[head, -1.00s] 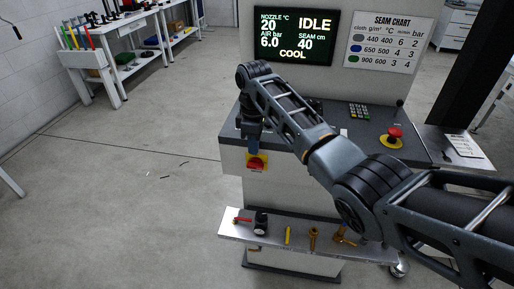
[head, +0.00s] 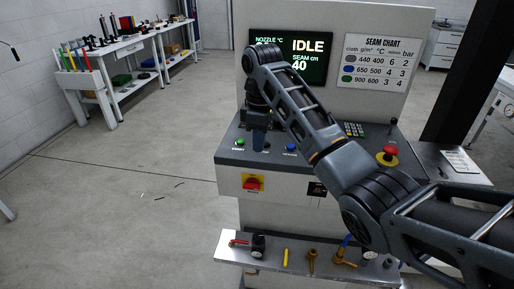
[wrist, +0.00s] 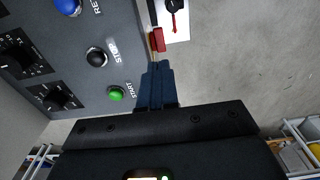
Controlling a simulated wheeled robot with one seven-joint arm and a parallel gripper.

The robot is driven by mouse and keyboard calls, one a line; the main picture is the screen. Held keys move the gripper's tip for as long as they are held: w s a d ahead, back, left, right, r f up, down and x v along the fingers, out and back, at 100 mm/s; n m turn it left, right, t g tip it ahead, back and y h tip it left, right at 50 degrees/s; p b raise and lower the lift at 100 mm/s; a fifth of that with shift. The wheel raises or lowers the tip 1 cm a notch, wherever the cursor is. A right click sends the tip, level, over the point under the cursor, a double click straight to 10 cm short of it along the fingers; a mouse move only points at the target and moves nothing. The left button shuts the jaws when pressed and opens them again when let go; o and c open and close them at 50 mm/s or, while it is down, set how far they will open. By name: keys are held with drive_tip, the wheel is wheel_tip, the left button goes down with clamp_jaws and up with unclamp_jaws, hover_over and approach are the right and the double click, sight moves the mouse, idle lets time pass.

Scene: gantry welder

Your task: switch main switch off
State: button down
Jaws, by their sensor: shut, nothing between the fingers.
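The main switch (head: 253,183) is a red knob on a yellow plate on the front face of the grey console. My gripper (head: 259,148) points down above the console's front edge, higher than the switch and apart from it in the head view. Its blue fingers (wrist: 158,68) are shut and empty. In the wrist view the red knob of the switch (wrist: 157,40) shows just beyond the fingertips, seen from above. I cannot tell the knob's exact position, and its label is too small to read.
A green START button (head: 240,142), a black STOP button (wrist: 97,57) and a blue RESET button (head: 290,148) lie beside the fingers. A red emergency stop (head: 387,155) is at right. A shelf (head: 222,250) with tools juts out below. The screen (head: 318,66) reads IDLE.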

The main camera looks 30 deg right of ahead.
drive_tip(key=t+y+b, duration=0.1)
drive_tip(key=y+b, duration=0.1)
drive_tip(key=b, duration=0.1)
drive_tip(key=shift+s+a+r+t, duration=0.15)
drive_tip(key=shift+s+a+t, duration=0.05)
drive_tip(key=shift+t, duration=0.2)
drive_tip(key=p, duration=0.2)
approach(246, 186)
drive_tip(key=x, duration=0.5)
drive_tip(key=shift+w+a, duration=0.1)
drive_tip(key=shift+w, duration=0.05)
drive_tip(key=shift+f, duration=0.75)
